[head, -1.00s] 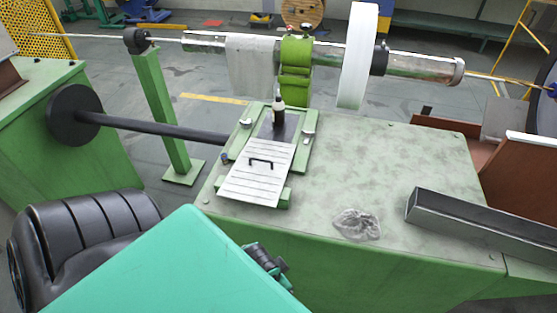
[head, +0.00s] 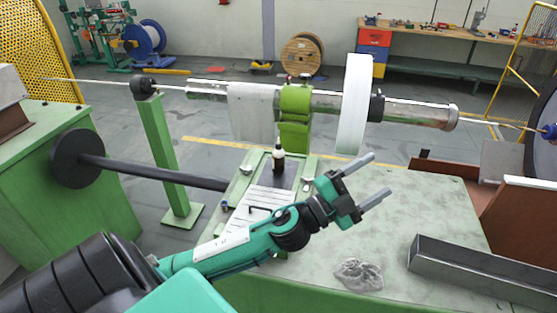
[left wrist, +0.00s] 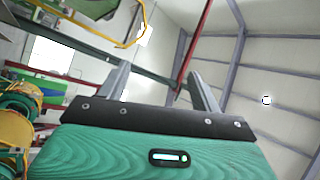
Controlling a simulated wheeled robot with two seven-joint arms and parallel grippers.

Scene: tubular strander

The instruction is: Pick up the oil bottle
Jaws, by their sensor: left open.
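The oil bottle (head: 278,158) is small and dark with a pale top. It stands upright at the back of the plate on the green machine table, below the green bearing block. My left gripper (head: 374,178) is raised over the table, to the right of the bottle and apart from it. Its two fingers are spread and empty, pointing up and right. In the left wrist view the open fingers (left wrist: 148,84) point toward the ceiling and the bottle does not show. My right gripper is in neither view.
A long shaft with a white disc (head: 355,105) and a hanging cloth (head: 252,112) runs behind the bottle. A crumpled rag (head: 359,274) and a grey metal channel (head: 480,270) lie on the table (head: 420,205). A slatted plate with a handle (head: 252,208) lies in front of the bottle.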

